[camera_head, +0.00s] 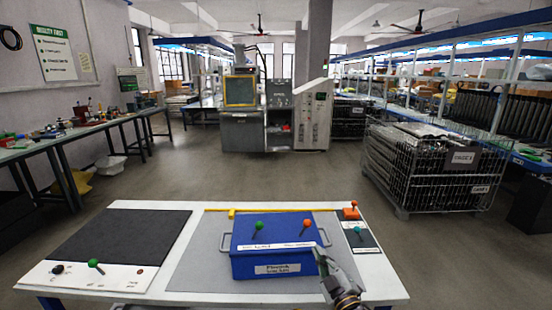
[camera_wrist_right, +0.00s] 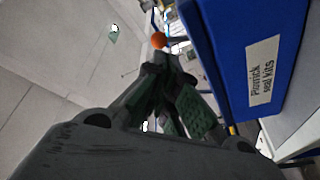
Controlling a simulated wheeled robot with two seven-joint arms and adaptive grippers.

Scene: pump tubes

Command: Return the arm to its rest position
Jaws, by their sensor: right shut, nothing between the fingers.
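My right gripper (camera_head: 322,256) is at the right front corner of a blue box (camera_head: 272,246) on the white table (camera_head: 150,297). In the right wrist view its fingers (camera_wrist_right: 165,68) are shut with nothing between them. The box (camera_wrist_right: 225,60), labelled for seal kits, fills the upper right there. I cannot tell whether the gripper touches it. A green-knobbed part (camera_head: 258,227) and an orange-knobbed part (camera_head: 306,225) stand on the box top. An orange ball (camera_wrist_right: 159,40) shows just beyond the fingertips in the wrist view. My left gripper is not in view.
A dark mat (camera_head: 120,238) lies on the table's left, with a green-knobbed part (camera_head: 95,265) on a white strip in front. An orange part (camera_head: 351,212) and a teal-knobbed part (camera_head: 358,233) are at the right edge. A wire cage (camera_head: 420,170) stands beyond the table.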

